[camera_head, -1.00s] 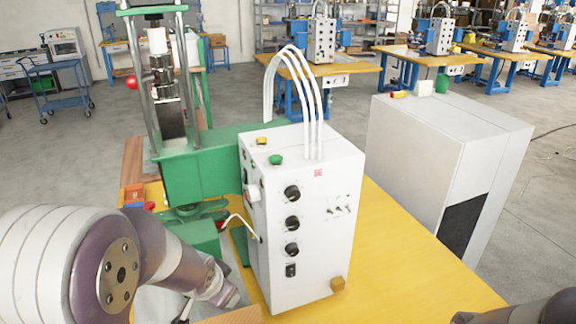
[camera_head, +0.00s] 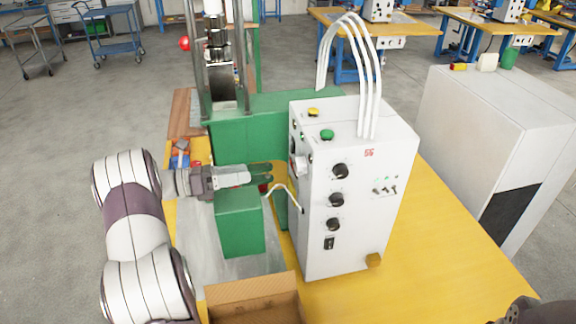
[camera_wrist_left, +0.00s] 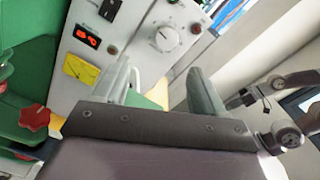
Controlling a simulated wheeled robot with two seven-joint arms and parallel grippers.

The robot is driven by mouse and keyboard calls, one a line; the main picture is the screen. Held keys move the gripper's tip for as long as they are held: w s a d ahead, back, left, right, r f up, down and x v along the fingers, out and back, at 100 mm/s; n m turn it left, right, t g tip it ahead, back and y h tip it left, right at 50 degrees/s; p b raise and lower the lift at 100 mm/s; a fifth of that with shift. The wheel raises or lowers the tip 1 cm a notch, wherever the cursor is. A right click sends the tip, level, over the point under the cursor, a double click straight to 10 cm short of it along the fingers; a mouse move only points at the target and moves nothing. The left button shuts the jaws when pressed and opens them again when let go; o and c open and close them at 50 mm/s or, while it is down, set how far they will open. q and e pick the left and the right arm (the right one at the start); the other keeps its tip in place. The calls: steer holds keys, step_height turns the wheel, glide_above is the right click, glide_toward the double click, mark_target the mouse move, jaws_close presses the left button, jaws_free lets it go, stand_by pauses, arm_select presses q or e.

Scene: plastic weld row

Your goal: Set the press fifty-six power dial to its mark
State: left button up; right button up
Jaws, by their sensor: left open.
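The press control box (camera_head: 345,240) is white with a red 56 mark on its front. A pale dial (camera_head: 299,165) sits on its left side face. In the left wrist view this dial (camera_wrist_left: 165,38) shows as a round pale knob with scale marks around it; I cannot read its setting. Three black knobs, the top one (camera_head: 340,171) among them, are on the front face. My left gripper (camera_head: 265,174) is open and empty, left of the box, pointing at its side face. In the left wrist view its fingers (camera_wrist_left: 160,88) are apart, with the dial beyond them.
The green press (camera_head: 240,225) stands close under and beside my left gripper. A thin white cable (camera_head: 284,188) runs to the box's side. An open cardboard box (camera_head: 255,302) lies in front. A grey cabinet (camera_head: 470,130) stands at the right. A red star knob (camera_wrist_left: 34,117) shows at left.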

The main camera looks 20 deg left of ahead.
mark_target(295, 167)
arm_select(q)
steer(key=shift+s+d+r+m+g+p, duration=0.15)
steer(key=shift+d+r+m+p, duration=0.1)
steer(key=shift+d+p, duration=0.2)
steer(key=shift+d+r+m+g+p, duration=0.15)
steer(key=shift+d+r+p, duration=0.15)
steer(key=shift+d, duration=0.2)
steer(key=p+x, duration=0.5)
steer(key=x, duration=0.5)
steer(key=shift+a+f, duration=0.1)
steer(key=shift+a, duration=0.05)
steer(key=shift+w+d+f, duration=0.1)
steer(key=shift+w+d, duration=0.2)
steer(key=shift+d, duration=0.15)
steer(key=shift+w+f, duration=0.1)
steer(key=shift+w, duration=0.05)
steer(key=c, duration=1)
